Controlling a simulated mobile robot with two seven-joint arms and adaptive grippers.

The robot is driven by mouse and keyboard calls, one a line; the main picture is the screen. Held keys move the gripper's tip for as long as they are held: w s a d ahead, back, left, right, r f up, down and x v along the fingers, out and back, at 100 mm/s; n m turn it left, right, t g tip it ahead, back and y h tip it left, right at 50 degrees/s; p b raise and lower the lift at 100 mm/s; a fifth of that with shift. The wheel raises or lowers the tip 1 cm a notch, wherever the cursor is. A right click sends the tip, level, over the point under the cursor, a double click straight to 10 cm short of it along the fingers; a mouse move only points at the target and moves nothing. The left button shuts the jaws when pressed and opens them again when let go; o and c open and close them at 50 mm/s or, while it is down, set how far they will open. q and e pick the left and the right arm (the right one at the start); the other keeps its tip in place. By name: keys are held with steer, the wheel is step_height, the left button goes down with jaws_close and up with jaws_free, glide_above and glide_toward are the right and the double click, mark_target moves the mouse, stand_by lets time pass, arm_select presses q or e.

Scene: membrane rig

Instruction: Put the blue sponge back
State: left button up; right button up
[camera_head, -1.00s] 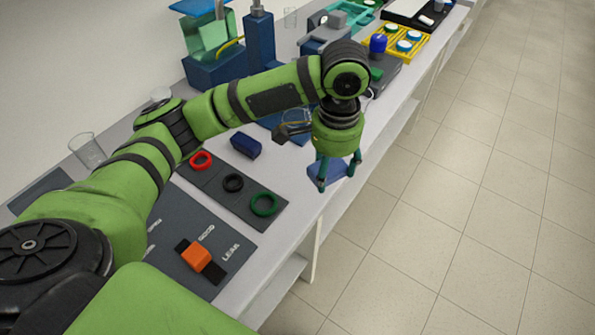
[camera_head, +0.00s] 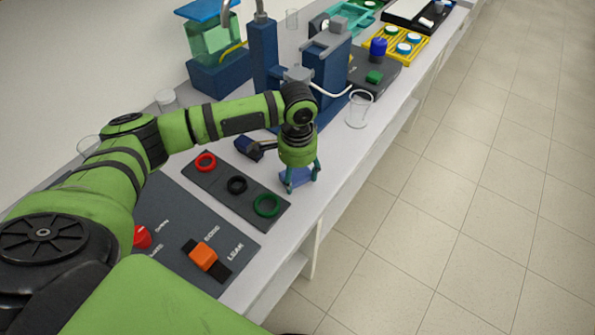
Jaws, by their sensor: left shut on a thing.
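The blue sponge (camera_head: 297,177) is a light blue block between the fingers of my left gripper (camera_head: 301,181). The gripper is shut on it and points down over the front part of the bench, just beyond the dark mat with the rings. I cannot tell whether the sponge touches the bench top. My right gripper does not show.
A dark mat holds a red ring (camera_head: 205,162), a black ring (camera_head: 237,185) and a green ring (camera_head: 267,205). A dark blue block (camera_head: 247,147) lies behind the gripper. A clear beaker (camera_head: 359,110) stands near the bench edge. A blue rig (camera_head: 326,80) stands behind.

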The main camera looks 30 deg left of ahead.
mark_target(298, 176)
arm_select(q)
steer(key=o, duration=1)
steer(key=shift+f, duration=0.1)
step_height(298, 176, up, 12)
steer(key=shift+r+b, duration=0.15)
steer(key=shift+b, duration=1.05)
steer(key=shift+r, duration=0.1)
